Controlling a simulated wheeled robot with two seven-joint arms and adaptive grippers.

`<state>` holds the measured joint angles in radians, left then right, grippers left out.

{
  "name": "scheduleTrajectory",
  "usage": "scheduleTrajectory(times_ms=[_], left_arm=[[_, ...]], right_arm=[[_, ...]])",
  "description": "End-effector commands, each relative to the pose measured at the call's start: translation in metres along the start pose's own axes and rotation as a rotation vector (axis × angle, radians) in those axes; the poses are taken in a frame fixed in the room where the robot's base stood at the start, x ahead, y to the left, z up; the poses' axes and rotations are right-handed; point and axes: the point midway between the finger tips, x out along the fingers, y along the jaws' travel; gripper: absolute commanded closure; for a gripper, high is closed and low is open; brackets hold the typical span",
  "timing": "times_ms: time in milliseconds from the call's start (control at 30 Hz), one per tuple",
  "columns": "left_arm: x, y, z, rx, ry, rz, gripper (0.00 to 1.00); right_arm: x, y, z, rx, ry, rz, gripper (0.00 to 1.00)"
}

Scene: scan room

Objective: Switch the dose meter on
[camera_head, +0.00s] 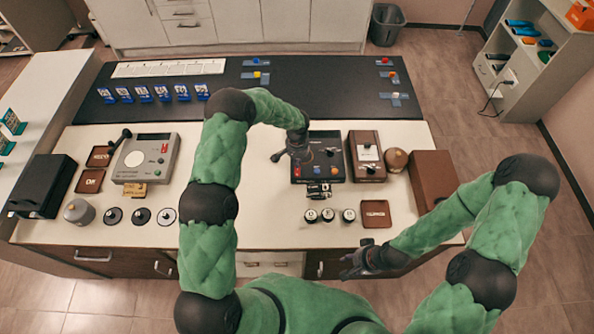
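I cannot tell for certain which device is the dose meter. A dark box (330,172) with a red button, a blue button and dark knobs stands right of the table's middle. A brown box (367,157) with a white dial face is just right of it. My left gripper (289,159) is over the dark box's left edge, fingers apart and empty; contact cannot be told. My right gripper (347,267) is low at the table's front edge, fingers apart and empty.
Several small round pieces (328,215) and a brown tray (376,213) lie in front of the dark box. A brown block (432,178) stands right. Blue stands (162,93) line the black mat (310,84) behind. The table between the grey device and dark box is mostly clear.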

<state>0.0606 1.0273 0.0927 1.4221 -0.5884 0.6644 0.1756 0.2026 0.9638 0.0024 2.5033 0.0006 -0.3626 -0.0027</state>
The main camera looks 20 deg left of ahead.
Motion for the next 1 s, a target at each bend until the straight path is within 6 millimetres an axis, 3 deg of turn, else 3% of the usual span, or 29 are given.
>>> scheduleTrajectory(times_ms=[1000], left_arm=[[0.011,0.0,0.0,0.0,0.0,0.0,1.0]], right_arm=[[0.01,0.004,0.0,0.0,0.0,0.0,0.6]])
